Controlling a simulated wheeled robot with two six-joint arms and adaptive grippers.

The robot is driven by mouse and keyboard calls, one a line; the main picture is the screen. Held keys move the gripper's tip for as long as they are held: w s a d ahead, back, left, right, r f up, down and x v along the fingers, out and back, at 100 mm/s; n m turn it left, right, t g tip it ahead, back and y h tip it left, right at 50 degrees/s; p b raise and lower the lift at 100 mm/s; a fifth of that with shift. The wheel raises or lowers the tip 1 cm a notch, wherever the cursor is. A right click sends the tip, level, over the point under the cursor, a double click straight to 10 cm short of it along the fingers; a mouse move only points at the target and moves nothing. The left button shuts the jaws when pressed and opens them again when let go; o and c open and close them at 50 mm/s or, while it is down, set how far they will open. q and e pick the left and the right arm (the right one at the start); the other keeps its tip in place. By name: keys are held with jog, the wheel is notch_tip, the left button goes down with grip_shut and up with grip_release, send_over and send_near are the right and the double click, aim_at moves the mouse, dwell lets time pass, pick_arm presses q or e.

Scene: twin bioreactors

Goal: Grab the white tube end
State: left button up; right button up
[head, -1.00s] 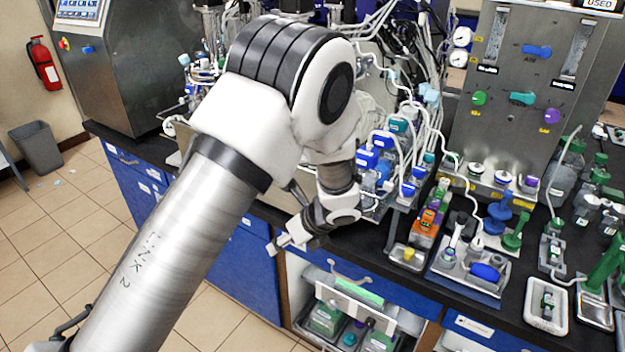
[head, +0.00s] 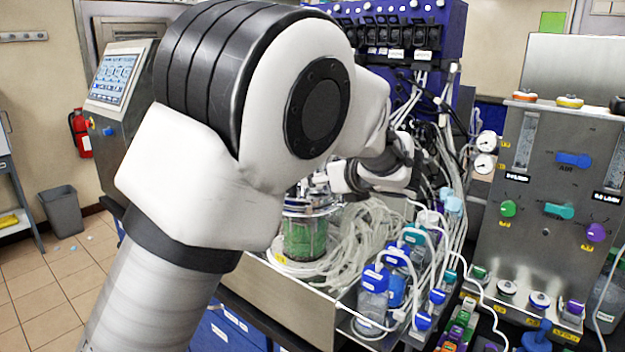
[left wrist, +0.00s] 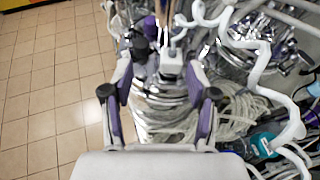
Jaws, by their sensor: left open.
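My left gripper (left wrist: 160,98) is open in the left wrist view, its two purple-padded fingers spread apart with nothing held. A white tube (left wrist: 263,65) runs in bends down the right side of that view, outside the fingers. A white fitting (left wrist: 172,67) shows just past and between the fingertips, in front of metal vessel parts. Coiled pale tubing (left wrist: 235,118) lies below and right; the tubing mass also shows in the head view (head: 365,240). I cannot tell which piece is the white tube end. In the head view my left fingertips are hidden behind my arm.
Blue-capped bottles (head: 373,290) and a glass vessel with green contents (head: 300,238) stand near the tubing. Dense cables and a metal panel with knobs (head: 555,190) lie to the right. Open tiled floor is at left.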

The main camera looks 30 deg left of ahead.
aim_at(319, 194)
pick_arm(q)
jog(key=w+a+f, duration=0.1)
jog(key=w, duration=0.1)
jog(key=w+a+f, duration=0.1)
jog(key=shift+w+a+f, duration=0.35)
jog(key=shift+w, duration=0.05)
jog(key=shift+s+r, duration=0.2)
jog(key=shift+s, duration=0.1)
jog(key=shift+c, duration=0.7)
jog(key=shift+s+d+r, duration=0.1)
jog(key=shift+s+r, duration=0.1)
jog(key=shift+s, duration=0.15)
jog(key=c, duration=0.6)
jog(key=shift+s, duration=0.1)
grip_shut()
jog(key=shift+w+f, duration=0.15)
jog(key=shift+w, duration=0.1)
